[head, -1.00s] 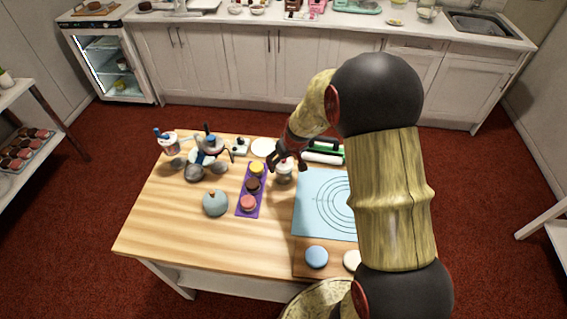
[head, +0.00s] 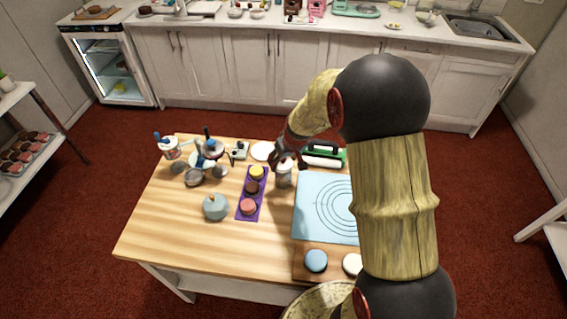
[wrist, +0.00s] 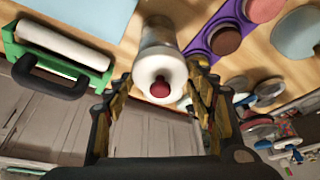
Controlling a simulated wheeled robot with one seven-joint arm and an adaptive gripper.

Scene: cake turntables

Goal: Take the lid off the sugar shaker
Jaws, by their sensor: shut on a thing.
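The sugar shaker (head: 284,181) stands on the wooden table between the purple tray and the blue mat. Its clear body (wrist: 158,32) shows at the top of the wrist view. The white lid (wrist: 163,68) with a dark red knob is between my gripper's fingers (wrist: 163,90), which are shut on it. In the head view my gripper (head: 288,158) is right above the shaker body and hides most of the lid. I cannot tell whether the lid still touches the body.
The purple tray (head: 242,211) with round cakes lies left of the shaker. The blue mat (head: 312,210) lies right. A green-framed roller (head: 325,158) is behind, right. A blue-grey pot (head: 215,207) and several utensils stand left. The front left of the table is clear.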

